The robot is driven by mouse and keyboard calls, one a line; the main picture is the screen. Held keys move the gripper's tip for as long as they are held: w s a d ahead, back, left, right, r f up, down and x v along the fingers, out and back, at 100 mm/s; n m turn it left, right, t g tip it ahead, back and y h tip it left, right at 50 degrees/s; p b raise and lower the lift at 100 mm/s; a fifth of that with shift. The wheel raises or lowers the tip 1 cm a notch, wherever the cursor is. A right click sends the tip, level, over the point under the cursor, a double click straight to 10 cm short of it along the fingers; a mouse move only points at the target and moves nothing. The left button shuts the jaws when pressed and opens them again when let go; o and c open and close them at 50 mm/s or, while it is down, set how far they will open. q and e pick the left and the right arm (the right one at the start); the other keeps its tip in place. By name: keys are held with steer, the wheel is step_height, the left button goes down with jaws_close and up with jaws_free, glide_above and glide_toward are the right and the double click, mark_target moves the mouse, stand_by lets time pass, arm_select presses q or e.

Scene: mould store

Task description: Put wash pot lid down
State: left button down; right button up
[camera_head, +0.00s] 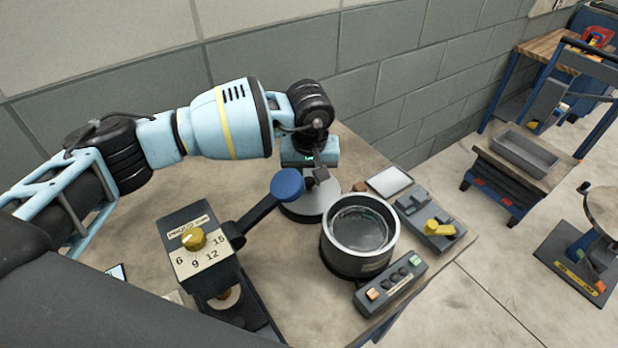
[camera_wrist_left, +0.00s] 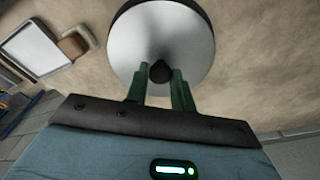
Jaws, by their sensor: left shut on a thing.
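The wash pot lid (camera_head: 303,207) is a round silver disc with a dark rim, behind and left of the open pot. In the left wrist view the lid (camera_wrist_left: 187,34) shows its dark knob (camera_wrist_left: 160,72) between my fingers. My left gripper (camera_head: 320,175) is shut on that knob, and it also shows in the left wrist view (camera_wrist_left: 160,85). I cannot tell whether the lid touches the table or hangs just above it. The wash pot (camera_head: 336,254) stands uncovered on the table, with clear liquid inside. My right gripper is not in view.
A dial press (camera_head: 200,250) with a blue-knobbed lever (camera_head: 287,185) stands left of the lid. The wall (camera_head: 370,95) is close behind.

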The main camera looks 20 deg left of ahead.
mark_target(309, 193)
arm_select(q)
steer(key=shift+f, duration=0.5)
steer(key=shift+f, duration=0.1)
steer(key=c, duration=1.2)
jaws_free()
steer(key=shift+r, duration=0.2)
steer(key=shift+s+d+r+b, duration=0.1)
steer(key=shift+s+r, duration=0.15)
steer(key=shift+r, duration=1.7)
steer(key=shift+s+d+r+b, duration=0.1)
steer(key=shift+s+r+b, duration=0.1)
steer(key=shift+r, duration=1.8)
steer(key=shift+s+d+r+b, duration=0.1)
steer(key=shift+s+r, duration=0.15)
steer(key=shift+r, duration=1.7)
